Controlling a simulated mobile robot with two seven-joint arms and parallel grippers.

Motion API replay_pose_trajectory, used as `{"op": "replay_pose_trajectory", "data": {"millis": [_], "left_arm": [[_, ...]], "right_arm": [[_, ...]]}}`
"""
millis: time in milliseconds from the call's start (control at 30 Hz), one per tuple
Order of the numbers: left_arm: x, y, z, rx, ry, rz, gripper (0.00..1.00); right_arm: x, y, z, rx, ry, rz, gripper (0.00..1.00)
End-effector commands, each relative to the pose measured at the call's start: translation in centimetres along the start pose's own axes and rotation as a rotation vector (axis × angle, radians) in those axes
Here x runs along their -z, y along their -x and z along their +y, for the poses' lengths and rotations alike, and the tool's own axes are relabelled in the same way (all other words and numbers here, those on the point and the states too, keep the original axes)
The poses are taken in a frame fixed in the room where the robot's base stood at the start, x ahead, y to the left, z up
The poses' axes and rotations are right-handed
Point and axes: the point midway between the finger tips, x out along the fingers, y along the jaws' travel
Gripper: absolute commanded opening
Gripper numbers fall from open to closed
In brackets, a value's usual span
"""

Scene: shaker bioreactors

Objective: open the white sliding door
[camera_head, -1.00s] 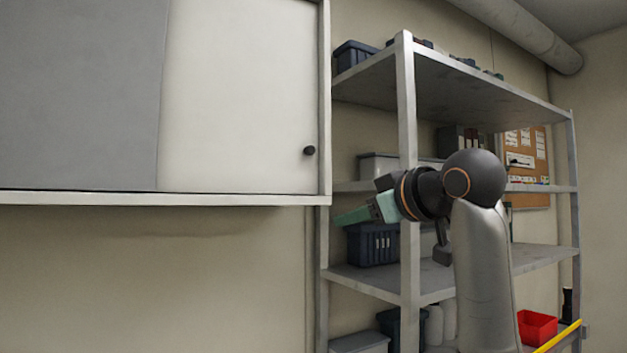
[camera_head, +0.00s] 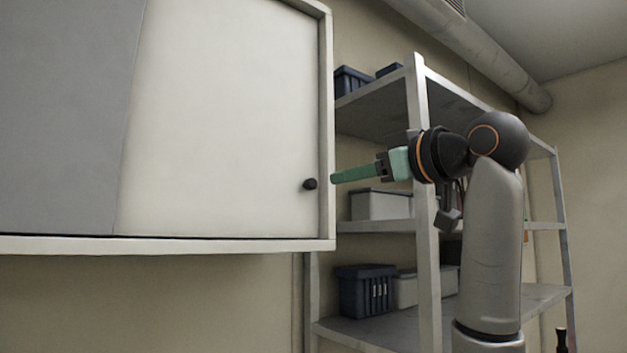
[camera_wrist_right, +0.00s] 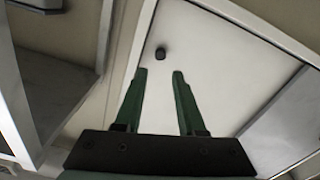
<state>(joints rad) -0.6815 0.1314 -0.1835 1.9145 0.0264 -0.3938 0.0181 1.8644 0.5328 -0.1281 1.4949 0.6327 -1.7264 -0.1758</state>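The white sliding door (camera_head: 225,120) forms the right part of a wall cabinet and stands beside a grey panel. Its round black knob (camera_head: 310,184) sits near the door's right edge. My right gripper (camera_head: 334,179) has green fingers pointing left, close to the knob in the head view. In the right wrist view my right gripper (camera_wrist_right: 158,72) is open and empty, its two fingers apart. There the knob (camera_wrist_right: 160,53) lies just beyond the fingertips, roughly between them and a little toward the left finger. The knob looks untouched. My left gripper does not show.
The grey panel (camera_head: 60,110) fills the cabinet's left part. The cabinet's white frame (camera_head: 328,130) borders the door on the right. A metal shelf rack (camera_head: 420,190) with dark and grey bins stands right behind my right arm. The wall below the cabinet is clear.

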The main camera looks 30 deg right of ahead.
Motion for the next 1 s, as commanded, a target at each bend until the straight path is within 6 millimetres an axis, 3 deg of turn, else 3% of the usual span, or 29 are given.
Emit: {"op": "replay_pose_trajectory", "data": {"millis": [200, 433, 867, 1000], "left_arm": [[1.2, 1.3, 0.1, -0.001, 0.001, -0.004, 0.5], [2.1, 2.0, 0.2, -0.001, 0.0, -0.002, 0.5], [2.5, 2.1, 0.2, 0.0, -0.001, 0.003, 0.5], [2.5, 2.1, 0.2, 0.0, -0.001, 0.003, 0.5]], "right_arm": [[0.2, -4.8, 0.0, 0.003, 0.0, -0.006, 0.39], [0.1, -8.3, -0.1, 0.002, 0.0, -0.004, 0.39], [0.0, -9.4, -0.1, 0.001, 0.001, -0.001, 0.39], [0.0, -9.4, -0.1, 0.001, 0.001, -0.001, 0.26]]}}
